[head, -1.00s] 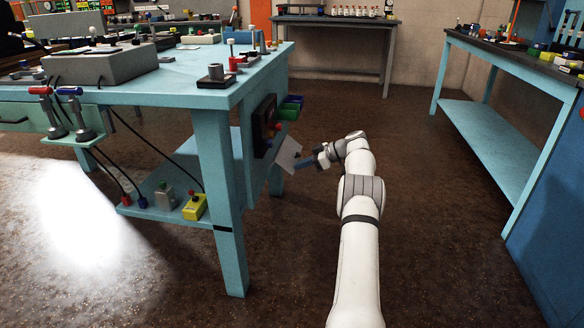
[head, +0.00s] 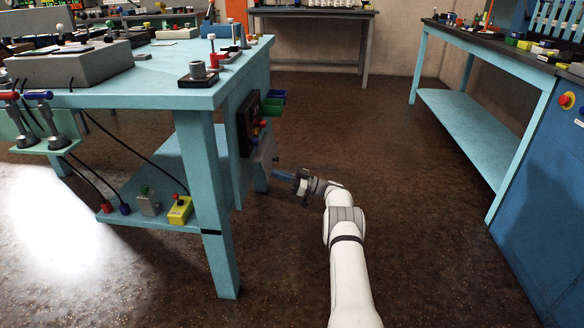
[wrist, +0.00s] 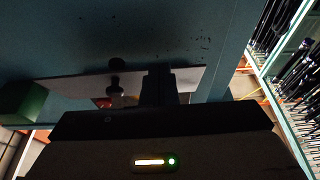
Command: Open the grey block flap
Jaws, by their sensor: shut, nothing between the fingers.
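The grey flap (head: 263,153) is a thin plate at the end of the left workbench, below a black block (head: 248,122) with red knobs. It stands out from the bench's end at a slant. A dark knob (wrist: 117,64) and a red part show beside the flap.
The blue bench leg (head: 208,205) and lower shelf stand left of my gripper. Green and blue bins (head: 272,103) hang above the flap; a green one (wrist: 22,101) shows in the wrist view. Open floor (head: 410,200) lies to the right, before another bench.

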